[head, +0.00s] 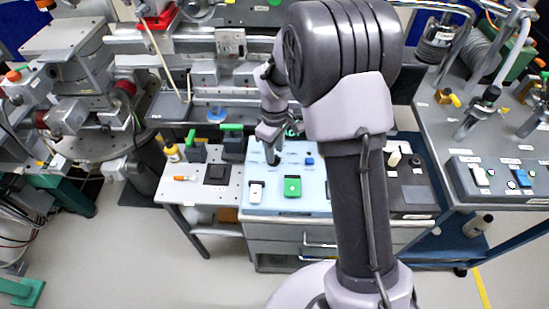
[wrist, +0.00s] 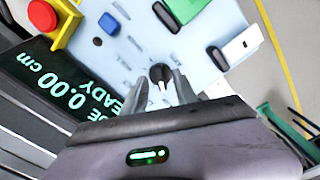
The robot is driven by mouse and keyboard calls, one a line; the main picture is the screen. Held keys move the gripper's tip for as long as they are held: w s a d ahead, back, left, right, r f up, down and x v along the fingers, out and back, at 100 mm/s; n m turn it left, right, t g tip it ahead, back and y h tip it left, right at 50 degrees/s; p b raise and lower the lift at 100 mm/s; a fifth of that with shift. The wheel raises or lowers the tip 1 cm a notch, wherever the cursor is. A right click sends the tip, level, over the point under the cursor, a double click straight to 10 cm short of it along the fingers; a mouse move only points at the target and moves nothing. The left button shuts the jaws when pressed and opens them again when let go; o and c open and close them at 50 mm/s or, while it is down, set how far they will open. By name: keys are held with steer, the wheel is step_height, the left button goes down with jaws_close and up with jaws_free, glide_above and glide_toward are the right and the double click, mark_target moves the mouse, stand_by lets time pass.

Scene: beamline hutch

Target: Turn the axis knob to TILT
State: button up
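The axis knob (wrist: 160,76) is a small round black knob with a white pointer mark, on the light blue control panel (wrist: 215,28). In the wrist view its pointer faces down toward my gripper. The labels around it are too small to read, so I cannot tell which is TILT. My gripper (wrist: 162,88) is open, with one finger on each side of the knob; I cannot tell whether they touch it. In the head view my gripper (head: 272,152) is over the panel's left part (head: 262,172), and the knob is mostly hidden there.
The panel also carries a blue button (wrist: 109,23), a green switch (wrist: 182,10), a white switch (wrist: 240,46) and a red emergency button (wrist: 43,15) on yellow. A display (wrist: 62,82) reads 0.00 cm. Beamline equipment (head: 210,75) stands behind; open floor (head: 130,250) lies in front.

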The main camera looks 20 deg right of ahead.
steer(key=shift+f, duration=0.85)
jaws_close()
